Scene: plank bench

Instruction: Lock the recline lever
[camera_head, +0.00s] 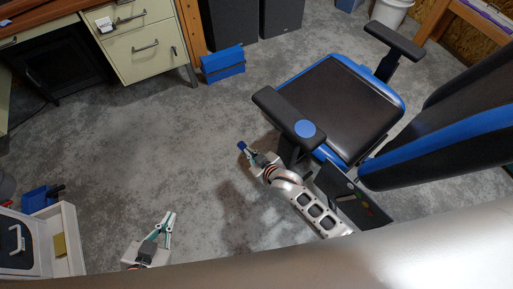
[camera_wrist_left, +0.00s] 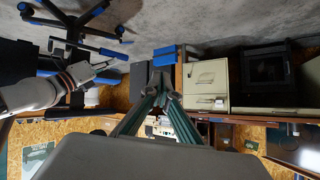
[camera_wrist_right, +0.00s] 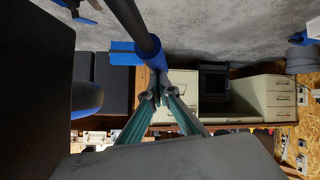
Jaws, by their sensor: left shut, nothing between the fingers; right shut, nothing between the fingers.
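The office chair has a dark seat (camera_head: 335,100) with blue trim and a reclined-looking backrest (camera_head: 450,135) to its right. The recline lever shows in the right wrist view as a dark rod with a blue end (camera_wrist_right: 152,62). My right gripper (camera_head: 248,153) is shut and empty beside the near armrest. In its wrist view its fingertips (camera_wrist_right: 158,92) lie close to the lever's blue end; I cannot tell whether they touch. My left gripper (camera_head: 170,218) is shut and empty over the floor at lower left, apart from the chair. It also shows in its wrist view (camera_wrist_left: 165,72).
A blue box (camera_head: 222,64) stands by the cream drawer cabinet (camera_head: 145,45). A white open box (camera_head: 70,240) is at lower left. The grey floor between is clear.

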